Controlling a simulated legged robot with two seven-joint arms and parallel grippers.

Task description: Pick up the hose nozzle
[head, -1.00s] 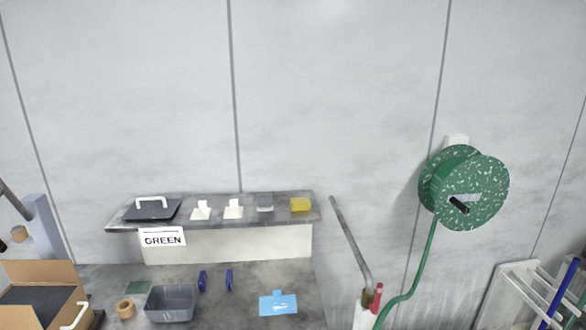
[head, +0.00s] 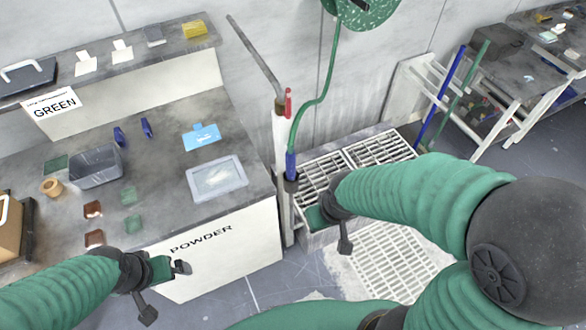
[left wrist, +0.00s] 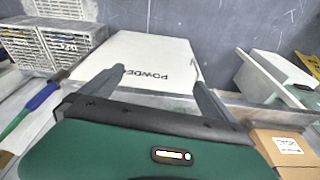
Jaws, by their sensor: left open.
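The hose nozzle (head: 291,165) is a blue piece on the end of the green hose (head: 325,85). In the head view it stands upright in a dark holder beside the white post. A blue piece (left wrist: 43,97) with green behind it, probably the same nozzle, shows at the left of the left wrist view. My left gripper (head: 183,267) is in front of the POWDER counter, to the left of and apart from the nozzle. Its fingers (left wrist: 158,80) are spread and empty in the left wrist view. My right gripper (head: 312,217) is just below and right of the nozzle; its fingers are not clear.
The counter (head: 235,150) holds a grey bin (head: 95,166), a white-rimmed tray (head: 217,178) and a blue card (head: 201,137). A grated sink (head: 380,150) lies right of the post (head: 281,140), which carries a red handle (head: 288,103). The hose reel (head: 362,10) hangs above.

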